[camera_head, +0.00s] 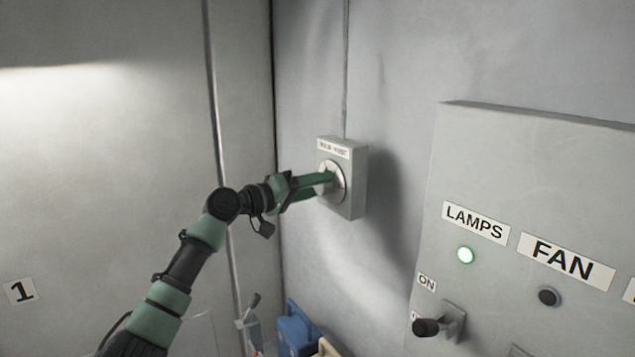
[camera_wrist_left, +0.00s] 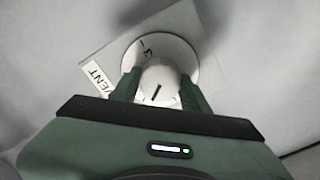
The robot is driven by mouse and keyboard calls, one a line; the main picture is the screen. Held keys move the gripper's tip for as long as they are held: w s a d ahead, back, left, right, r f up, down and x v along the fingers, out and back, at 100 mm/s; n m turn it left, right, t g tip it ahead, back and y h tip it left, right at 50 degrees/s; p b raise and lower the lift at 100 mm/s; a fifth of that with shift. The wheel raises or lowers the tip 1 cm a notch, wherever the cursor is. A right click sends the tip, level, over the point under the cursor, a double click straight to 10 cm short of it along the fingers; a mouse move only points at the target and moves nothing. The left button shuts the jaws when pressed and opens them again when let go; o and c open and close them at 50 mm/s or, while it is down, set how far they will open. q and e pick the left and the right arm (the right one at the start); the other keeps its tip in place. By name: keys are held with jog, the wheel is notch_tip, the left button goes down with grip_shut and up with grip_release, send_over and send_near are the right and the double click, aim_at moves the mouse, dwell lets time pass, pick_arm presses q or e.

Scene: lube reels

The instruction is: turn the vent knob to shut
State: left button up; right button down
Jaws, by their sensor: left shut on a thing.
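The vent knob (camera_wrist_left: 160,84) is a pale round knob with a dark pointer line, on a round white dial plate (camera_wrist_left: 182,54). A "VENT" label and a small dial number show beside it in the left wrist view. In the head view the dial (camera_head: 338,179) sits on a small grey box (camera_head: 349,196) on the wall. My left gripper (camera_head: 326,182) reaches the dial, and its green fingers (camera_wrist_left: 160,88) are shut on the knob from both sides. The fingers hide part of the dial marks. My right gripper is in neither view.
A large grey panel (camera_head: 470,160) with LAMPS and FAN labels stands at the right. A black-handled switch (camera_head: 428,326) sticks out below. Blue and cream containers (camera_head: 293,330) stand low near the corner.

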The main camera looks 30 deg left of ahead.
pick_arm(q)
jog(key=shift+n+p, duration=3.4)
jog(key=shift+n, duration=1.9)
jog(key=shift+f, duration=0.1)
jog(key=o, duration=1.4)
jog(key=shift+c, duration=0.2)
jog(key=shift+a, duration=0.1)
